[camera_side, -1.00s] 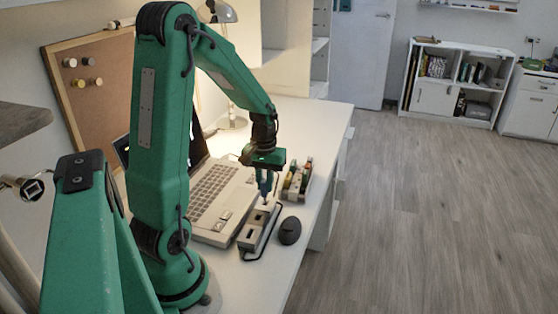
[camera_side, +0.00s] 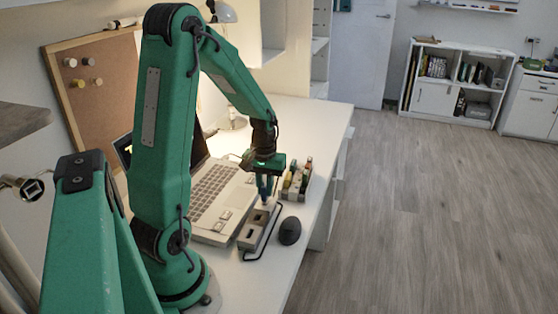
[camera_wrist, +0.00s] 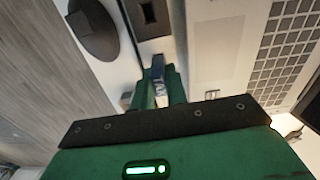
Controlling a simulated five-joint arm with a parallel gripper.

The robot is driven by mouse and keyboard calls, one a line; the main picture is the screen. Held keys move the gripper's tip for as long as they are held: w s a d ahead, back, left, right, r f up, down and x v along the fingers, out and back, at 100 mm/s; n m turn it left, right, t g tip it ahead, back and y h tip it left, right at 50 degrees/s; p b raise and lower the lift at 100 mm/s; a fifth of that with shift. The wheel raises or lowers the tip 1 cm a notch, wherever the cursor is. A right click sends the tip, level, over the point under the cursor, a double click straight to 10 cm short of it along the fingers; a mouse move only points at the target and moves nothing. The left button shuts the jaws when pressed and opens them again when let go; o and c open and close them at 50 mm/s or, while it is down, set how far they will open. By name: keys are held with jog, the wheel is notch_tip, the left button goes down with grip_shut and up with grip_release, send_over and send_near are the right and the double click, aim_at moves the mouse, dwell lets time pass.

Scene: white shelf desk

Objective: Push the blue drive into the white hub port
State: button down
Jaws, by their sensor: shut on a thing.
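My gripper (camera_side: 265,188) points down over the desk, shut on the blue drive. In the wrist view my gripper's fingers (camera_wrist: 160,92) close around the blue drive (camera_wrist: 158,68), most of which they hide. The pale hub (camera_side: 250,234) lies on the desk between the laptop and the mouse, and the drive is above its far end. In the wrist view the hub (camera_wrist: 171,17) shows a dark rectangular opening at the top, ahead of the drive. Whether the drive's tip touches the hub is too small to tell.
An open laptop (camera_side: 207,198) stands left of the hub. A dark mouse (camera_side: 290,231) sits to its right, near the desk's edge. A rack with several coloured drives (camera_side: 298,182) stands just beyond my gripper. A black cable (camera_side: 263,245) runs beside the hub.

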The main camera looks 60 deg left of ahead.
aim_at(265, 185)
jog(key=shift+f, duration=0.65)
jog(key=c, duration=1.3)
grip_release()
jog(key=shift+r, duration=3.9)
jog(key=shift+d+r, duration=0.45)
jog(key=shift+d, duration=0.1)
jog(key=s+d+r+m+t, duration=0.2)
jog(key=d+r+m, duration=0.1)
jog(key=d, duration=0.3)
jog(key=s+d+r+m+t, duration=0.1)
jog(key=s+d+r+m, duration=0.1)
jog(key=d, duration=0.4)
jog(key=s+d+r+m+t, duration=0.2)
jog(key=d+r+m, duration=0.2)
jog(key=d+r, duration=0.1)
jog(key=shift+s+d+r+m+t, duration=0.15)
jog(key=shift+d+r+m+t, duration=0.15)
jog(key=shift+d, duration=0.4)
